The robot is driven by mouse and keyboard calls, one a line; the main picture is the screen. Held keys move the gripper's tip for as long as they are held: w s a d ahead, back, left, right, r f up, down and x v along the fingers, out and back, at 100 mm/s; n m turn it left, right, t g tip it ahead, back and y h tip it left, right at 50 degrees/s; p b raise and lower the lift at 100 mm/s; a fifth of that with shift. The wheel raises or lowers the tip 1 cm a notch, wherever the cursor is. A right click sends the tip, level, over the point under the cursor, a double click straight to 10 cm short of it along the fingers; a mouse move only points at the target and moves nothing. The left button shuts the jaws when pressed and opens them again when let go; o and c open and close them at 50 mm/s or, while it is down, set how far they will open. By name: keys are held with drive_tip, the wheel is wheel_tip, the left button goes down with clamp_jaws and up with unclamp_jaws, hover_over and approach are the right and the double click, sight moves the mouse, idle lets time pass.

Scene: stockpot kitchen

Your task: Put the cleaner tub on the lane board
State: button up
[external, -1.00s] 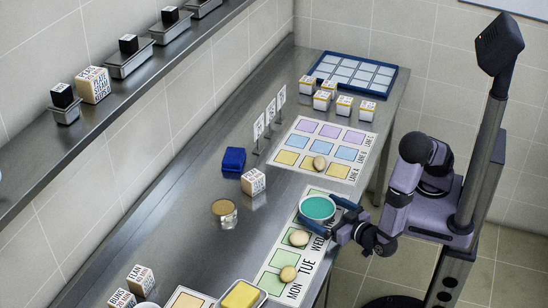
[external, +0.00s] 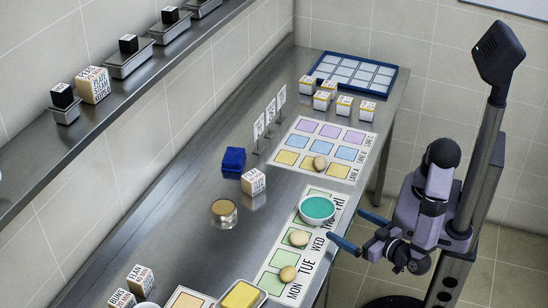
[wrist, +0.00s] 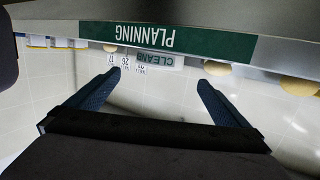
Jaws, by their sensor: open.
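The cleaner tub (external: 318,208) is a white round bowl with teal contents. It stands upright on the weekday board near the bench's front edge, past the WED square. In the wrist view its CLEANER label (wrist: 157,60) shows upside down beyond the fingertips. The lane board (external: 322,147), with purple, blue and yellow squares, lies farther back on the bench; a round tan item (external: 319,163) sits on its near row. My gripper (external: 345,226) is open and empty, its blue fingers pointing at the tub from the front side, apart from it. It also shows in the wrist view (wrist: 159,79).
Two tan round items (external: 298,238) (external: 288,273) sit on the weekday board beside the tub. Upright cards (external: 269,116) stand behind the lane board, and several white boxes (external: 343,105) stand past it. A green PLANNING strip (wrist: 165,38) crosses the wrist view.

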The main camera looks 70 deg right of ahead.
sight(318, 209)
drive_tip(key=shift+r, duration=0.1)
idle(0.3)
